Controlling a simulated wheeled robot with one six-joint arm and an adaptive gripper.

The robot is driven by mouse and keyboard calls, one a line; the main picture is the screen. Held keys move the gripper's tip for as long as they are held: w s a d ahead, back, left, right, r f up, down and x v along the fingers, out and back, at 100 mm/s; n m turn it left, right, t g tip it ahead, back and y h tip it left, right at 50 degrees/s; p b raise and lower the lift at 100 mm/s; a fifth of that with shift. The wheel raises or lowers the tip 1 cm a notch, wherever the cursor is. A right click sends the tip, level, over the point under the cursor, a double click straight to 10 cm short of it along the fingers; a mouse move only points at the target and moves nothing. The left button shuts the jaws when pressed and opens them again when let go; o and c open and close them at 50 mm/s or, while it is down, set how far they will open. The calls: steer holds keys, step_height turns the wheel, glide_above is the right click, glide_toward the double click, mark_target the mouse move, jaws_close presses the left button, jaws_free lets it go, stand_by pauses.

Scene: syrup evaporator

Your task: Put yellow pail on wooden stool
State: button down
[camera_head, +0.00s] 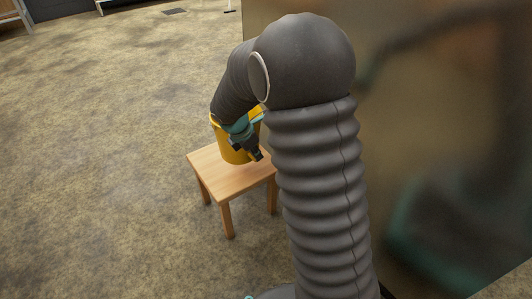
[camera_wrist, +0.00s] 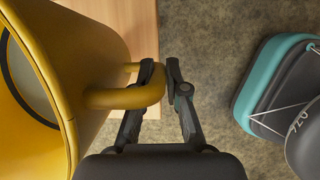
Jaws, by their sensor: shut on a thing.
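The yellow pail (camera_head: 238,150) is over the top of the wooden stool (camera_head: 208,163) in the head view. I cannot tell whether its bottom touches the seat or hangs just above it. In the wrist view the pail (camera_wrist: 95,50) fills the left side, with its open mouth facing left. My gripper (camera_wrist: 160,72) is shut on the pail's side handle (camera_wrist: 122,98). The stool's light wooden top (camera_wrist: 125,14) shows behind the pail. In the head view my gripper (camera_head: 256,152) is at the pail's right side, and my arm hides part of the stool.
A large shiny panel (camera_head: 440,90) with a blurred reflection stands close on the right of my arm. The mottled floor (camera_head: 110,150) is clear to the left of the stool. Rack or table legs (camera_head: 25,15) show at the far upper left.

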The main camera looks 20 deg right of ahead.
mark_target(228, 155)
steer(key=w+a+f+b, duration=0.1)
steer(key=w+a+f, duration=0.1)
steer(key=f, duration=0.4)
steer(key=shift+w+a, duration=0.25)
steer(key=shift+w, duration=0.45)
steer(key=shift+f, duration=0.15)
steer(key=c, duration=1.2)
jaws_free()
steer(key=shift+s+f, duration=0.1)
steer(key=shift+s, duration=0.05)
